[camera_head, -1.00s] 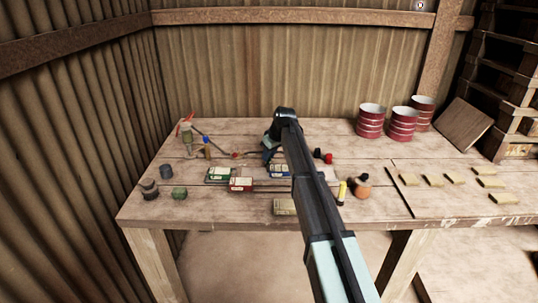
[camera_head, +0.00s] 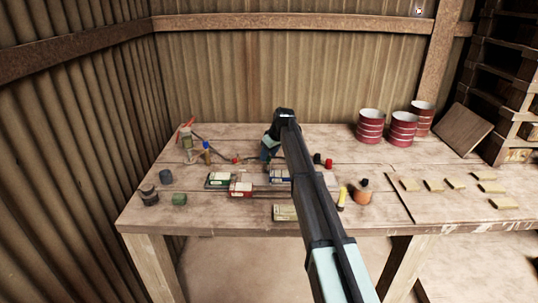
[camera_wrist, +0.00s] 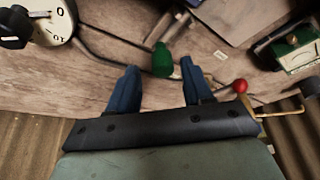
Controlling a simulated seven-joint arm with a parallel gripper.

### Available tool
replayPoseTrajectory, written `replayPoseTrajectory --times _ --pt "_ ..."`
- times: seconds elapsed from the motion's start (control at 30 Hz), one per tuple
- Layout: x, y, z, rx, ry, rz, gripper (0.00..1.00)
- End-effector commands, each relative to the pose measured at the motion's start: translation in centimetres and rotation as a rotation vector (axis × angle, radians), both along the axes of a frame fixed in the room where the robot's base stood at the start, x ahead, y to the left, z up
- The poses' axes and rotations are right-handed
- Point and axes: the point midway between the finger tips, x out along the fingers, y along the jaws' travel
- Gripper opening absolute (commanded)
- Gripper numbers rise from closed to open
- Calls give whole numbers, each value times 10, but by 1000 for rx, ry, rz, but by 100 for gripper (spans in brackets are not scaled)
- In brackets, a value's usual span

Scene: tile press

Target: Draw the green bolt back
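A green knob (camera_wrist: 162,62), which looks like the handle of the green bolt, stands between and just beyond my fingertips in the wrist view. A thin grey rod or cable runs past it over the wooden bench. My gripper (camera_wrist: 160,74) has its two blue fingers spread apart, one on each side of the knob, with gaps visible. I cannot tell how far above the bench the fingers are. In the head view my gripper (camera_head: 268,152) is over the back middle of the bench, and my arm hides the area around it.
A red ball (camera_wrist: 240,86) on a brass rod is close to the right finger. A green-faced meter (camera_wrist: 293,48) lies further right; a white dial (camera_wrist: 50,18) is at upper left. Red cans (camera_head: 371,124) stand at the bench's back right. Several yellowish blocks (camera_head: 433,185) lie at right.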

Motion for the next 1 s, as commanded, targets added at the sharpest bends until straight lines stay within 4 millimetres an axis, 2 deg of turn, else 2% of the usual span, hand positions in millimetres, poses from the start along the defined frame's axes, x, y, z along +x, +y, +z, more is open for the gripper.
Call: replayPoseTrajectory --times 0.23,0.37,1.0 --pt "-1 0 0 0 1 0 50" --pt "-4 -3 8 0 1 0 50" --pt "-33 -32 110 0 0 0 50"
